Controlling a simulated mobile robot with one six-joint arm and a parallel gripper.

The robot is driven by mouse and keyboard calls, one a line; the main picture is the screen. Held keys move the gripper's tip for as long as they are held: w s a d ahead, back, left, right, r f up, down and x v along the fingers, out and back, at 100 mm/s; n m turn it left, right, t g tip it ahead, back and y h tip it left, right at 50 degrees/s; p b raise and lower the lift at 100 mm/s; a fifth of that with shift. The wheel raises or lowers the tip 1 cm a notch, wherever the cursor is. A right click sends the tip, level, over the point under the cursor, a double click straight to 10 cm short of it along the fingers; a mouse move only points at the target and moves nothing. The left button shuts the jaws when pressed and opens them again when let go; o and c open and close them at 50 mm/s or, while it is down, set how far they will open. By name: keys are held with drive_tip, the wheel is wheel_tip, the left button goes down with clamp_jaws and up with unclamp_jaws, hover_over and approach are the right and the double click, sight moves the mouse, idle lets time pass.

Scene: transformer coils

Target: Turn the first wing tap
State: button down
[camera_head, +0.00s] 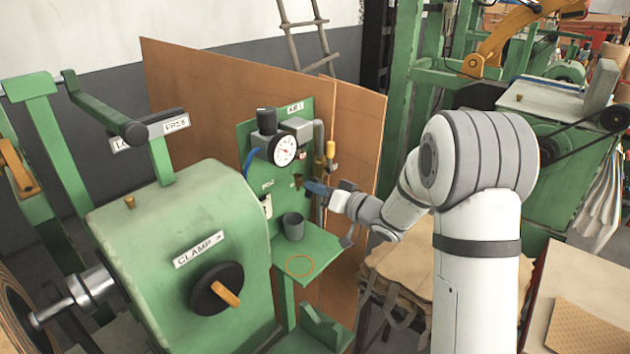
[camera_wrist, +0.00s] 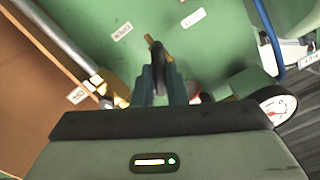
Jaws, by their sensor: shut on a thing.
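A small brass wing tap (camera_head: 298,180) sits on the green panel (camera_head: 252,130) below the gauge. In the wrist view, the brass part (camera_wrist: 150,42) shows just beyond my fingertips, with a dark piece between them. My gripper (camera_head: 312,187) is at the tap, coming from the right. In the wrist view my gripper (camera_wrist: 163,72) is shut on the tap, its two fingers on either side of the dark piece. The fingers hide part of the tap, and its exact angle is hard to tell.
A round gauge (camera_head: 284,150), a grey pipe (camera_head: 318,135) and a brass valve (camera_head: 331,150) are close above my gripper. A dark cup (camera_head: 293,226) stands on the green shelf (camera_head: 325,243) below. A blue hose (camera_wrist: 270,35) runs along the panel.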

drive_tip(key=shift+w+d+f+m+p, duration=0.1)
drive_tip(key=shift+m+p, duration=1.8)
drive_tip(key=shift+m, duration=1.1)
drive_tip(key=shift+w+d+f+m+p, duration=0.1)
drive_tip(key=shift+m+p, duration=1.75)
drive_tip(key=shift+m, duration=1.15)
drive_tip(key=c, duration=1.5)
unclamp_jaws()
drive_tip(key=shift+a, duration=0.1)
drive_tip(key=shift+o, duration=0.2)
drive_tip(key=shift+f, duration=0.1)
